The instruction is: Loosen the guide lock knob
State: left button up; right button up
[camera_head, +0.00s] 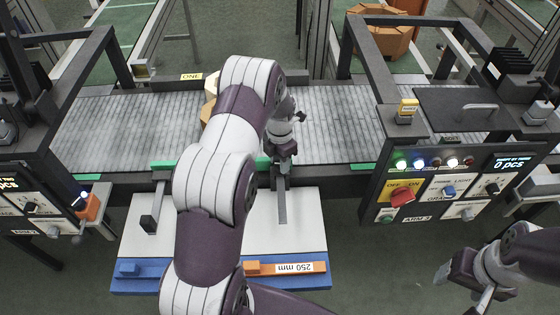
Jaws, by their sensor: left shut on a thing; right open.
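My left gripper (281,172) points down at the front edge of the conveyor, in the middle of the view. It is shut on a small dark part, which I take to be the guide lock knob; the fingers hide most of it. A grey bar runs from there over the white plate (308,215). A similar dark bracket with a black block (150,222) stands on the left of the plate. My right gripper (470,285) is open and empty at the lower right, apart from the panels.
The grey conveyor belt (345,125) runs across the back, with orange-brown boxes (208,105) partly behind my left arm. A control panel with a red switch (402,197) stands at right.

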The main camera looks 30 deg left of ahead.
pick_arm(q)
jog(key=shift+r+n, duration=0.1)
jog(key=shift+n, duration=0.5)
jog(key=o, duration=1)
jog(key=shift+o, duration=0.2)
notch_tip(320, 180, up, 13)
jog(key=b, duration=0.2)
jog(key=shift+b, duration=0.3)
jog(key=shift+f, duration=0.2)
